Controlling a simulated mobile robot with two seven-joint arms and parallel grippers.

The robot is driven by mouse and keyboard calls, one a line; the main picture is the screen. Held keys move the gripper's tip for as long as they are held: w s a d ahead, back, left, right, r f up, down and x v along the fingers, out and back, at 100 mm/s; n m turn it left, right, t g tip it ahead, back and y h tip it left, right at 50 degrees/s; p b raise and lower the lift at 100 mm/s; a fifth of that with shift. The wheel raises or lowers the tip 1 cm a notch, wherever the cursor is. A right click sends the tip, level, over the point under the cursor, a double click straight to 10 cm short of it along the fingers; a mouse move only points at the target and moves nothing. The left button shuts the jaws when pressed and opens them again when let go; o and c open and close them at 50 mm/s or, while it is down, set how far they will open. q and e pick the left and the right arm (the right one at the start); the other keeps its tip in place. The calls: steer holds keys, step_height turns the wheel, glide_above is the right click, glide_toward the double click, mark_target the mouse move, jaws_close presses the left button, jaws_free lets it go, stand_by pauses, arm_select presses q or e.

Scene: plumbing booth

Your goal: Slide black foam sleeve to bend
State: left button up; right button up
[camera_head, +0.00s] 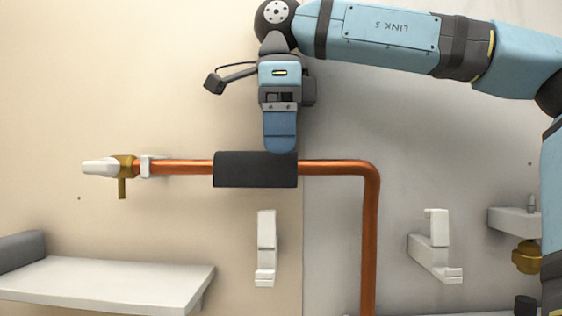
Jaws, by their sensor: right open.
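The black foam sleeve (254,170) is around the horizontal run of the copper pipe (334,167). Bare copper shows on both sides of it. The pipe's bend (373,171) lies to the right of the sleeve, and from there the pipe runs straight down. My right gripper (280,146) comes from above, with its blue fingers pointing down at the sleeve's upper edge near its right end. The fingers line up one behind the other, so their gap is hidden. I cannot tell whether they touch the sleeve. My left gripper is not in view.
A brass valve with a white handle (100,167) and a white pipe clip (147,166) sit left of the sleeve. White wall brackets (266,248) (434,246) hang below. A white shelf (110,282) is at lower left. The pipe between sleeve and bend is clear.

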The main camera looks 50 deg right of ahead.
mark_target(337, 165)
step_height(337, 165, down, 3)
steer(key=shift+a+f, duration=0.1)
steer(key=shift+a, duration=0.05)
steer(key=shift+f, duration=0.35)
steer(key=shift+c, duration=0.5)
steer(key=c, duration=1)
steer(key=shift+o, duration=0.2)
steer(key=shift+s, duration=0.1)
steer(key=shift+s+d+r, duration=0.1)
steer(key=shift+s+d, duration=1.15)
steer(key=shift+s, duration=0.2)
steer(key=shift+s+d+r, duration=0.1)
steer(key=shift+s+d, duration=1.1)
steer(key=shift+s, duration=0.2)
